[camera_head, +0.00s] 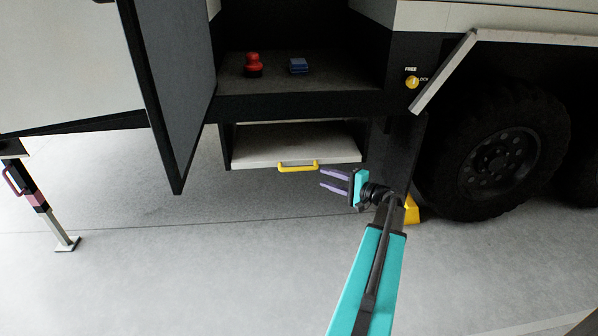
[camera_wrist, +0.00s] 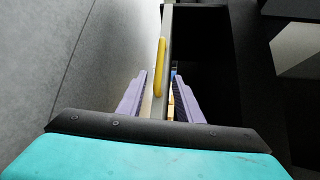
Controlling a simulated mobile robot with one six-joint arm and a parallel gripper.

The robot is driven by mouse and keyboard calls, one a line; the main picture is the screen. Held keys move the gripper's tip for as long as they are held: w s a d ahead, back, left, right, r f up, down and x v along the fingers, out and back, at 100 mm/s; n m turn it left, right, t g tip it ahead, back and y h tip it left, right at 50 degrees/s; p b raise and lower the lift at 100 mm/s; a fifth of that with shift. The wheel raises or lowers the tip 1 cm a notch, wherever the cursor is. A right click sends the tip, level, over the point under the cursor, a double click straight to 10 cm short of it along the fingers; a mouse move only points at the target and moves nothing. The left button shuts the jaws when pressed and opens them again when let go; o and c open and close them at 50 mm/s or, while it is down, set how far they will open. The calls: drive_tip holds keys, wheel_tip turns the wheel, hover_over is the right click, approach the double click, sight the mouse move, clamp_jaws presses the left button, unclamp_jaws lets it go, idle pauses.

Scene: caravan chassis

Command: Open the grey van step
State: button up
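The grey van step (camera_head: 300,147) is a pale flat slab in the recess below the doorway. Its yellow handle (camera_head: 298,167) is on its front edge. In the wrist view the handle (camera_wrist: 160,60) runs lengthwise ahead of my gripper, and its near end shows in the gap between the fingertips. My gripper (camera_head: 322,178), with purple fingers, is open and just right of the handle in the head view. Its fingers (camera_wrist: 160,78) hold nothing; whether they touch the handle cannot be told.
An open dark door (camera_head: 180,80) hangs left of the step. A red object (camera_head: 253,65) and a blue block (camera_head: 298,65) sit on the doorway floor. A yellow wheel chock (camera_head: 411,210) and a tyre (camera_head: 505,155) are at right. The floor in front is clear.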

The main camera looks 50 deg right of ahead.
sight(301, 170)
drive_tip(key=shift+w, duration=0.15)
drive_tip(key=shift+w+a+f+b, duration=0.3)
drive_tip(key=shift+w+b, duration=0.25)
drive_tip(key=shift+w, duration=1.7)
drive_tip(key=shift+w+a+f+b, duration=0.15)
drive_tip(key=shift+w+f+b, duration=0.3)
drive_tip(key=shift+w, duration=1.75)
drive_tip(key=shift+w+a+f+b, duration=0.25)
drive_tip(key=shift+w+b, duration=0.4)
drive_tip(key=shift+w, duration=1.6)
drive_tip(key=shift+c, duration=0.4)
clamp_jaws()
